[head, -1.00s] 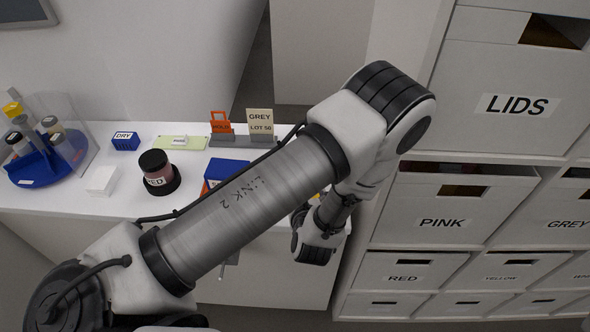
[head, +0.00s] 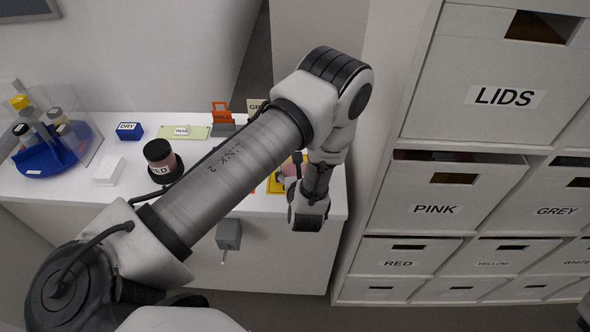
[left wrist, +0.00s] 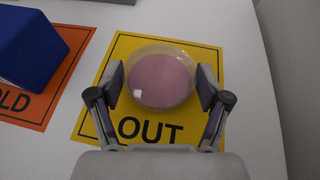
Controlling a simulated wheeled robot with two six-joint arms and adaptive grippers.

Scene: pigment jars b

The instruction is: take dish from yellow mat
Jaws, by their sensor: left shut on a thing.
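The dish (left wrist: 160,80) is round and shallow, with a clear rim and pink contents. It is over the yellow mat (left wrist: 97,118), which is marked OUT; I cannot tell if it is lifted at all. My left gripper (left wrist: 160,87) has one finger on each side of the dish and is shut on it. In the head view a pink bit of the dish (head: 290,170) shows beside my left wrist, with part of the yellow mat (head: 274,186). My arm hides much of that area.
An orange mat (left wrist: 67,62) with a blue block (left wrist: 28,48) lies left of the yellow mat. The RED jar (head: 160,158), a white box (head: 108,171) and a blue rack (head: 45,158) stand further left. Labelled drawers (head: 437,208) stand at the right.

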